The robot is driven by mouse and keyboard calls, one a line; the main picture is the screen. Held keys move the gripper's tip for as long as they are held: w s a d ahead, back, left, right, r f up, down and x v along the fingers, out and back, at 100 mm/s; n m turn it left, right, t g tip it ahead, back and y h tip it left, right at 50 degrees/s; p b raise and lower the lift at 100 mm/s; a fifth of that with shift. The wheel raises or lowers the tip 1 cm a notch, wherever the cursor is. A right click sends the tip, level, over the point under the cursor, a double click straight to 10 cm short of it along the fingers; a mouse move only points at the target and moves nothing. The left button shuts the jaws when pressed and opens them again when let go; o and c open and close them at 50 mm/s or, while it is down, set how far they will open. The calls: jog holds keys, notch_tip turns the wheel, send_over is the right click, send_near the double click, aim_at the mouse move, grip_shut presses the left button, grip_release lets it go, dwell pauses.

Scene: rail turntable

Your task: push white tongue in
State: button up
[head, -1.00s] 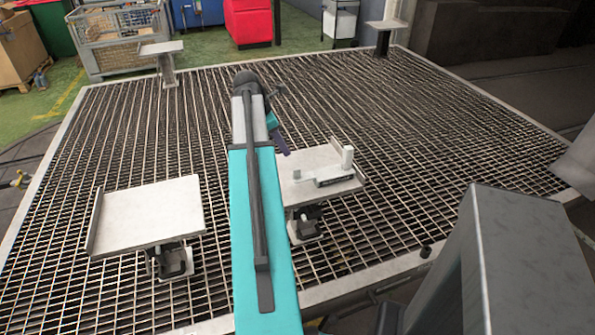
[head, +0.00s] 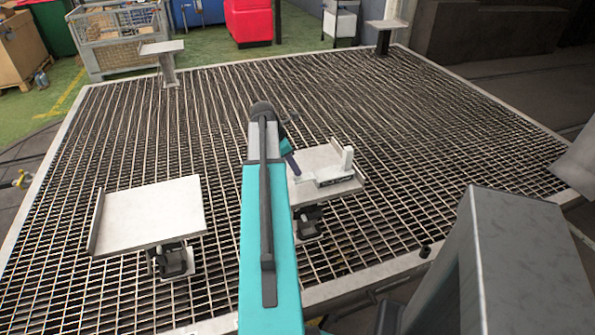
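A white fixture (head: 335,178) with a dark front strip lies on the right-hand plate (head: 318,157) in the head view. A white upright block (head: 347,160) stands at its right end. I cannot clearly tell which part is the white tongue at this size. My gripper (head: 292,164), dark blue-purple, points down over the left edge of that plate, left of the fixture. It looks apart from the upright block. Whether it touches anything is unclear. My teal arm hides the plate's left edge, and the finger gap is too small to see.
A second plate (head: 150,215) with a raised left edge stands on the left, empty. Two small posts stand at the back, left (head: 161,48) and right (head: 388,25). The grated floor (head: 420,130) between them is open. A wire crate (head: 120,35) stands beyond.

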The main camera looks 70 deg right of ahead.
jog(key=shift+x, duration=1.8)
grip_shut()
